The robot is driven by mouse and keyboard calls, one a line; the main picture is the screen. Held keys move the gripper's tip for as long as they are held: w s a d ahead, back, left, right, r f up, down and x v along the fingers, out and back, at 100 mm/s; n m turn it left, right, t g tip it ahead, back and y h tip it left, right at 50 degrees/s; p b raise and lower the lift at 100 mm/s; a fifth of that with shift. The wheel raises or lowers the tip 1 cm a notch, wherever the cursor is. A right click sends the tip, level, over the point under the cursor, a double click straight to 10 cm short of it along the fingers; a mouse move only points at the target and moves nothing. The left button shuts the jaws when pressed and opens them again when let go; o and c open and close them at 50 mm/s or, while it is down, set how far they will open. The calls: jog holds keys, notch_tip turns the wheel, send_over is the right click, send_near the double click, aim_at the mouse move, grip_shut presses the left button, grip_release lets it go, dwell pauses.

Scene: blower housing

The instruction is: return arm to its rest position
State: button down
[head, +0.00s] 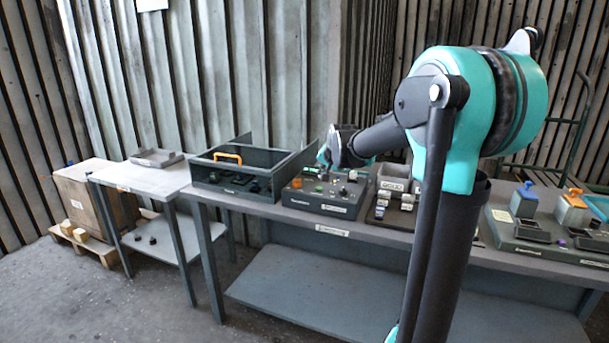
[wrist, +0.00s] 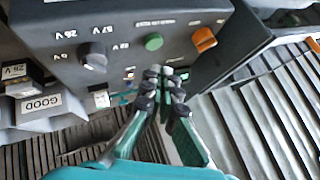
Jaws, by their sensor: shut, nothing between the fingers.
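My arm (head: 445,130) rises at the right of the head view and reaches left over the workbench. My gripper (wrist: 165,78) is in the lower middle of the wrist view. Its fingertips are together, with nothing between them. In the head view my gripper end hangs above the dark control box (head: 322,200) on the bench. In the wrist view the box (wrist: 130,40) lies beyond the fingers, with a green button (wrist: 154,41), an orange switch (wrist: 203,40) and a dark knob (wrist: 93,61). I cannot tell whether the fingertips touch the box.
A dark open-topped bin with an orange handle (head: 228,157) stands left of the control box. A tray labelled GOOD (head: 392,183) is to its right. Fixtures (head: 555,225) fill the right bench. A lower side table (head: 140,177) with a grey tray is at left.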

jog(key=s+d+f+n+g, duration=0.1)
jog(key=s+d+f+n, duration=0.1)
jog(key=s+f, duration=0.5)
jog(key=s+d+f+n+g+h, duration=0.1)
jog(key=s+f, duration=0.6)
jog(key=s, duration=1.1)
jog(key=s+d+f+n+g, duration=0.2)
jog(key=s+f, duration=0.5)
jog(key=s, duration=0.5)
jog(key=shift+s+d+n+h, duration=0.3)
jog(key=shift+d+n, duration=0.4)
jog(key=shift+d, duration=0.15)
